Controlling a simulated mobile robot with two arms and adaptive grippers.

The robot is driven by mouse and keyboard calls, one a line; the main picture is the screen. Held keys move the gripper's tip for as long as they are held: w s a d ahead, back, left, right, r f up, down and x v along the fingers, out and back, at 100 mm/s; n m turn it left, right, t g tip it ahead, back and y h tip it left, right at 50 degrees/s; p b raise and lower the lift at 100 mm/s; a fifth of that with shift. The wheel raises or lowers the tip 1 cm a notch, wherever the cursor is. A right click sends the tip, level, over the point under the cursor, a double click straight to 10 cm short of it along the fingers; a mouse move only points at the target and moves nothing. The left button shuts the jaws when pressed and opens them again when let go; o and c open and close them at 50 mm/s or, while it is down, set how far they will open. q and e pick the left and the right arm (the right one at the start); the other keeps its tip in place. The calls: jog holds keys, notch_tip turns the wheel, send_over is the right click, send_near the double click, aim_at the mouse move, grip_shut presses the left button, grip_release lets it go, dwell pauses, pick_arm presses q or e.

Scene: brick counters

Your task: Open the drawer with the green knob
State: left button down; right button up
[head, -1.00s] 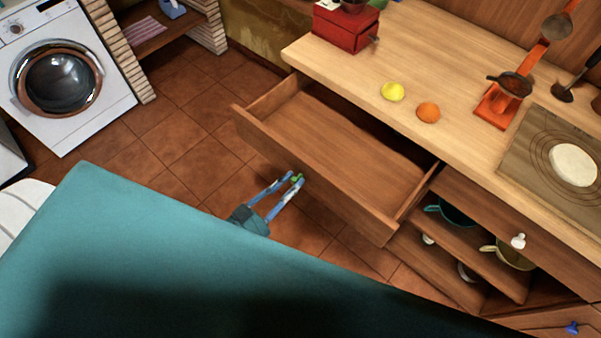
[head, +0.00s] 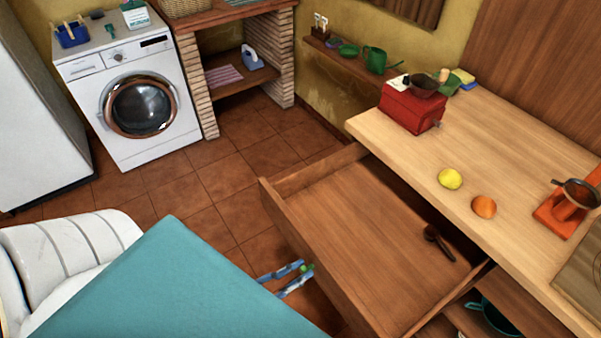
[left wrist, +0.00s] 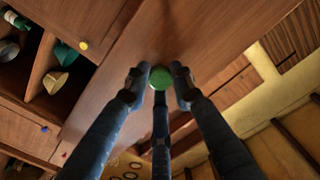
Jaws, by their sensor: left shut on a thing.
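The wooden drawer (head: 345,215) under the counter stands pulled far out, its inside visible from above. A dark spoon-like thing (head: 437,243) lies in it near the counter side. The green knob (head: 307,268) is on the drawer's outer front. My left gripper (head: 298,275) has its blue fingers at the knob, shut on it. In the left wrist view the round green knob (left wrist: 160,78) sits between the fingertips, against the brown drawer front. My right gripper is not in view.
The counter (head: 470,150) holds a red grinder (head: 412,108), a lemon (head: 450,179), an orange (head: 484,206) and an orange stand (head: 562,212). A washing machine (head: 135,95) stands at the back left. Tiled floor (head: 190,180) is clear left of the drawer.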

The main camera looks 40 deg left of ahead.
pick_arm(q)
jog(key=shift+w+r, duration=0.1)
jog(key=shift+r, duration=0.1)
jog(key=c, duration=1.5)
grip_release()
jog(key=shift+c, duration=0.2)
jog(key=shift+o, duration=0.4)
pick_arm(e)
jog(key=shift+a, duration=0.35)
pick_arm(q)
jog(key=shift+f, duration=0.1)
jog(key=shift+s, duration=0.2)
jog(key=shift+s+a, duration=0.15)
jog(key=shift+s, duration=0.15)
jog(key=v, duration=1.1)
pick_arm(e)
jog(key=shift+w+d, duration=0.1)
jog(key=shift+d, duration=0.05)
